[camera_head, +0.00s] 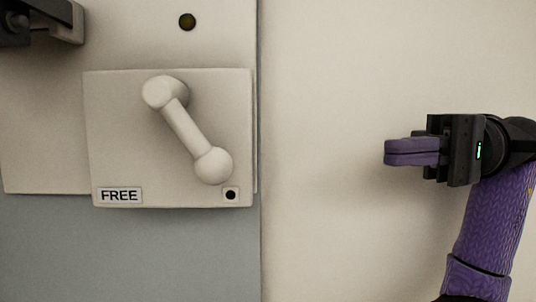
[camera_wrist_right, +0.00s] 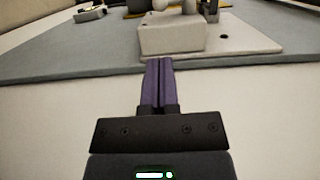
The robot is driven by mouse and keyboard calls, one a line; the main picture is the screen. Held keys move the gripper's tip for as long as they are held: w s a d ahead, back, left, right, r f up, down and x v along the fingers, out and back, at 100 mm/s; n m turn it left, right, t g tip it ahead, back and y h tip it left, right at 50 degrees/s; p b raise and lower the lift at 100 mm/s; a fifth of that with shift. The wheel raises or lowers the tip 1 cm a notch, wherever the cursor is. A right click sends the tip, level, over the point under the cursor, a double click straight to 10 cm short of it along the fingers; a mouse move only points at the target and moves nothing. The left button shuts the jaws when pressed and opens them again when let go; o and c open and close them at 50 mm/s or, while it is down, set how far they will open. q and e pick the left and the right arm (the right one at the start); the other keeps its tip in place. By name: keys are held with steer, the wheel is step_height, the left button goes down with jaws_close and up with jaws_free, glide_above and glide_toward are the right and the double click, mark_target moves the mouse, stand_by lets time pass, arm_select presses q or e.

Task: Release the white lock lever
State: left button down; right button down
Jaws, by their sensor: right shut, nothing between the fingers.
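The white lock lever (camera_head: 187,126) is mounted on a raised white plate (camera_head: 115,140). Its round pivot is at the upper left and its ball knob hangs at the lower right, above a small black-dot label (camera_head: 231,195). A "FREE" label (camera_head: 119,195) is at the plate's lower left corner. My right gripper (camera_head: 388,152) is shut and empty, well to the right of the plate and apart from the lever. In the right wrist view my purple fingers (camera_wrist_right: 158,64) point toward the plate (camera_wrist_right: 172,38), and the lever is partly cut off at the top edge. My left gripper does not show.
A dark and grey fixture (camera_head: 40,22) is at the top left of the panel. A dark round spot (camera_head: 187,22) sits above the plate. A grey panel (camera_head: 130,250) lies below. The pale wall between the plate and my right gripper is clear.

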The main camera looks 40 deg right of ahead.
steer(key=p, duration=0.5)
glide_toward(223, 201)
steer(key=a+r, duration=0.4)
steer(key=a, duration=0.3)
steer(key=shift+s+a+f, duration=0.1)
steer(key=shift+a+f, duration=0.05)
steer(key=shift+f, duration=0.05)
steer(key=f+y+b, duration=0.1)
steer(key=b, duration=0.2)
steer(key=a+f+y+b, duration=0.1)
steer(key=b, duration=0.2)
steer(key=w+f+n+t+y+b, duration=0.1)
steer(key=b, duration=0.2)
steer(key=shift+w+a+y+b, duration=0.1)
steer(key=shift+a+y+b, duration=0.2)
steer(key=shift+a+b, duration=0.25)
steer(key=shift+b, duration=0.15)
steer(key=shift+w+a+b, duration=0.3)
steer(key=shift+a+b, duration=0.05)
steer(key=shift+b, duration=0.2)
